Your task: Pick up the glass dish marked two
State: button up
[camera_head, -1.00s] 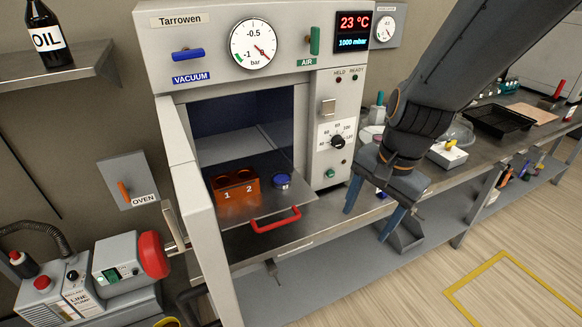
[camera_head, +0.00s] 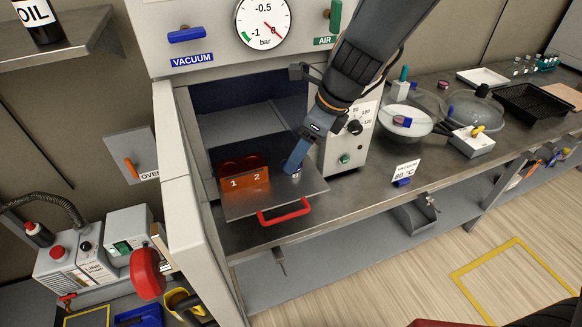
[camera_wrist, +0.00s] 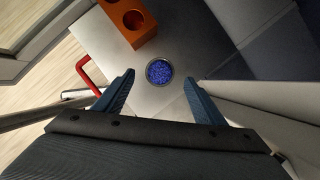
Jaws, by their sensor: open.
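A small round dish with blue contents (camera_wrist: 160,70) sits on the pulled-out metal shelf (camera_head: 240,209), right of an orange block (camera_head: 239,181). The block has round holes and the marks 1 and 2; it also shows in the wrist view (camera_wrist: 128,22). I see no mark on the dish. My gripper (camera_head: 293,169) is over the dish and hides most of it in the head view. In the wrist view my gripper (camera_wrist: 158,84) is open, with the dish centred between and just past the fingertips. I cannot tell the height gap.
The shelf has a red handle (camera_head: 284,211) at its front. The oven's open door (camera_head: 191,190) stands to the left, and its control panel (camera_head: 348,145) is close on the right. A white bowl (camera_head: 405,122) and a small sign (camera_head: 406,170) are farther right on the bench.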

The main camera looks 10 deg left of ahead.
jog(key=shift+x, duration=1.95)
jog(key=shift+c, duration=0.5)
jog(key=c, duration=1.1)
jog(key=shift+o, duration=0.2)
jog(key=shift+r, duration=0.1)
